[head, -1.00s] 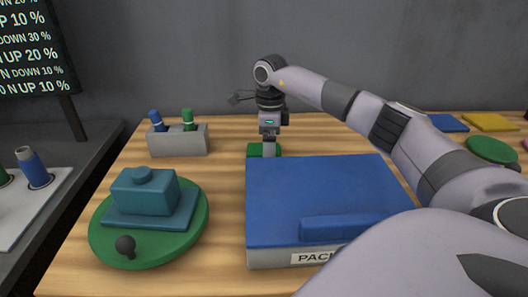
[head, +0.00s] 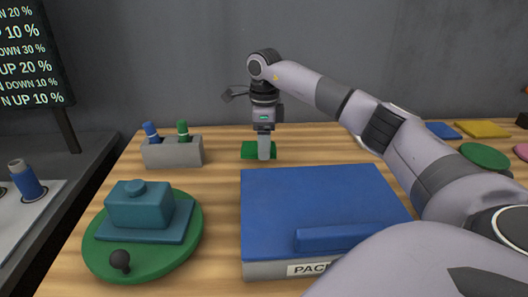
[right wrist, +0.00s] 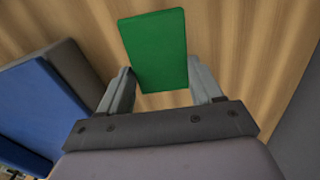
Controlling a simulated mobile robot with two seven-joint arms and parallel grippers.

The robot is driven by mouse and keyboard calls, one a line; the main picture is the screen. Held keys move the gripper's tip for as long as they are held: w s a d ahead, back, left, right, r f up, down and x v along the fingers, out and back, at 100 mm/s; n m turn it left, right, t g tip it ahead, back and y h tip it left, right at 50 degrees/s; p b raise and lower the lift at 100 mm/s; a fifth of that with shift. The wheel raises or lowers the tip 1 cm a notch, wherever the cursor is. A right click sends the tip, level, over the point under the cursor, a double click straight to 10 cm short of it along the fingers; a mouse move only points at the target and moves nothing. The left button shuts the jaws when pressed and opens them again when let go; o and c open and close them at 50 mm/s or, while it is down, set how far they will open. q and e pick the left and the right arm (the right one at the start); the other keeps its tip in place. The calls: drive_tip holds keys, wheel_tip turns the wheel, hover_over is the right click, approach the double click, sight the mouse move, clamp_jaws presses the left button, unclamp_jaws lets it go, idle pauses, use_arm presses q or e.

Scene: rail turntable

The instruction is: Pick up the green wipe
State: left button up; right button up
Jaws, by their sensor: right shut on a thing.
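The green wipe (head: 248,150) shows behind the blue-lidded box in the head view, as a flat green rectangle. My right gripper (head: 264,152) points down at it from above. In the right wrist view the wipe (right wrist: 157,50) sits between the two fingers of my right gripper (right wrist: 160,80), which is shut on it. Part of the wipe is hidden by a finger in the head view. I cannot tell exactly how far it is above the table. My left gripper is not in view.
A blue-lidded box (head: 315,200) stands in front of the wipe. A grey holder (head: 174,154) with a blue and a green marker is to the left. A green turntable (head: 140,262) bears a teal block (head: 138,205). Coloured pieces lie at the far right.

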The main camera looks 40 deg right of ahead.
use_arm(q)
drive_tip(key=p, duration=0.1)
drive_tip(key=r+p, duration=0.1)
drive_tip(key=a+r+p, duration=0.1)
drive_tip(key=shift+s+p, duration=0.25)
drive_tip(key=shift+p, duration=0.05)
use_arm(e)
wheel_tip(320, 180, up, 16)
drive_tip(key=shift+r, duration=0.15)
